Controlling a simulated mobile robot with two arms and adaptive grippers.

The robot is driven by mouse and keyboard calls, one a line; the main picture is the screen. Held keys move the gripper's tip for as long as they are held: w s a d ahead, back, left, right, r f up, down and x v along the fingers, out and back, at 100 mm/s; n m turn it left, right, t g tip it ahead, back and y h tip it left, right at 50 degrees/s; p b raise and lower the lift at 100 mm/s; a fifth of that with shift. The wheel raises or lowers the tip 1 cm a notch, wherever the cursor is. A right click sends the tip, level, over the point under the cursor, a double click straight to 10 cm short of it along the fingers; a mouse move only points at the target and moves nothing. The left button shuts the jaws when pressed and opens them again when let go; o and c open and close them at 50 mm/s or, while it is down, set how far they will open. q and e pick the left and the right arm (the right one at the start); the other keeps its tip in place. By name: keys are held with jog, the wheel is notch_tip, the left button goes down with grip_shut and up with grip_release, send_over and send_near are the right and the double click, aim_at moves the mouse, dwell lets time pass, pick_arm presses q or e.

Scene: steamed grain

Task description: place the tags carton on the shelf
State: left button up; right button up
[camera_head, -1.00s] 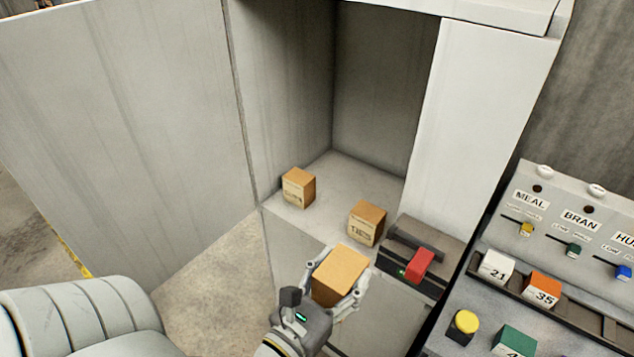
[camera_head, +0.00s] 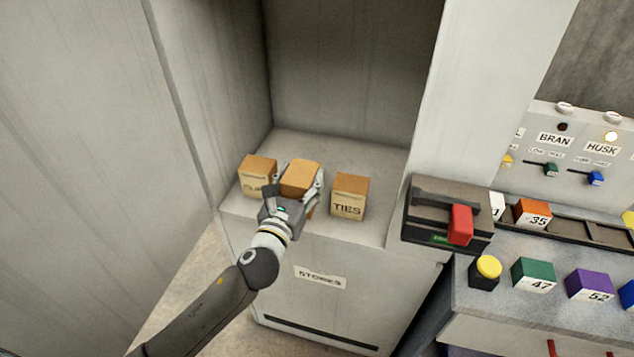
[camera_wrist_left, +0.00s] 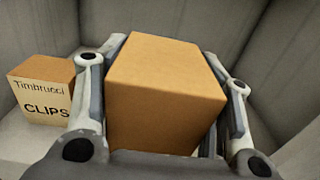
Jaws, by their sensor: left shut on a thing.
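My left gripper (camera_head: 299,184) is shut on a plain brown carton (camera_head: 301,176), with one finger on each side of it. This carton fills the middle of the left wrist view (camera_wrist_left: 165,90); its label faces away, so I cannot read that it is the tags carton. It is over the grey shelf (camera_head: 330,153), between two other cartons. I cannot tell whether its base touches the shelf. My right gripper is not in view.
The clips carton (camera_head: 257,177) stands close on the left; its label reads clearly in the left wrist view (camera_wrist_left: 42,100). The ties carton (camera_head: 349,197) stands on the right. Cabinet walls enclose the shelf. A red-handled box (camera_head: 447,217) sits right of it. Bare shelf lies behind the cartons.

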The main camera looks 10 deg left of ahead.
pick_arm(q)
jog(key=w+a+b, duration=0.2)
jog(key=w+b, duration=0.1)
jog(key=w, duration=0.6)
jog(key=f, duration=0.2)
jog(key=f+b, duration=0.1)
jog(key=f, duration=0.2)
jog(key=w+f+b, duration=0.1)
jog(key=f, duration=0.2)
jog(key=shift+f+b, duration=0.3)
jog(key=shift+f, duration=0.15)
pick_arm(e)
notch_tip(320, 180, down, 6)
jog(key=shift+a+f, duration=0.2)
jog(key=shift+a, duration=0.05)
pick_arm(q)
jog(key=o, duration=0.8)
jog(key=shift+f, duration=0.1)
jog(key=o, duration=0.4)
